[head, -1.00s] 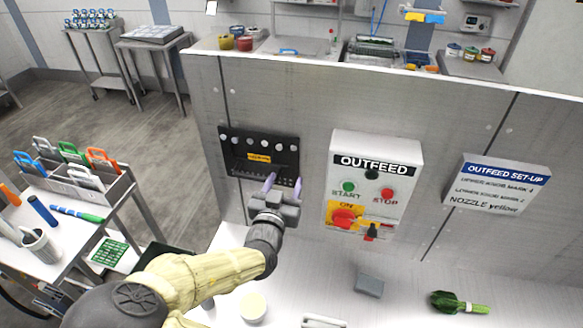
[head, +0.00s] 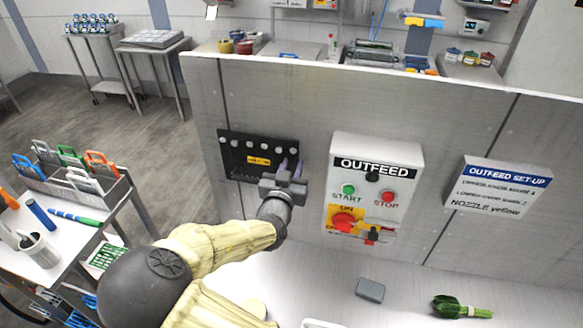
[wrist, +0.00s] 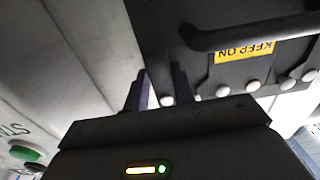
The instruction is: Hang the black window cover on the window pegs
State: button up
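The black window cover (head: 235,158) lies against the grey panel wall, with a row of round white pegs (head: 249,144) showing along its upper edge. It bears a yellow "KEEP ON" label (head: 259,160). In the wrist view the cover (wrist: 165,20) appears upside down, with its dark bar handle (wrist: 255,34) across it. My gripper (head: 290,166) is at the cover's lower right corner. The handle is off to one side of the fingers. Whether the fingertips touch the cover is unclear.
A white OUTFEED control box (head: 375,185) with buttons and a red switch stands close right of my gripper. An OUTFEED SET-UP sign (head: 498,187) is farther right. A grey block (head: 370,290) and greens (head: 460,307) lie on the white surface below.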

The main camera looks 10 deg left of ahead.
aim_at(293, 149)
grip_shut()
jog(key=shift+s, duration=0.15)
jog(key=shift+r+p, duration=1.5)
jog(key=shift+r, duration=0.8)
jog(key=shift+s+a, duration=0.15)
jog(key=shift+s, duration=1)
dwell(0.7)
jog(key=shift+s+a+p, duration=0.15)
jog(key=shift+s+p, duration=0.2)
jog(key=shift+s, duration=1.5)
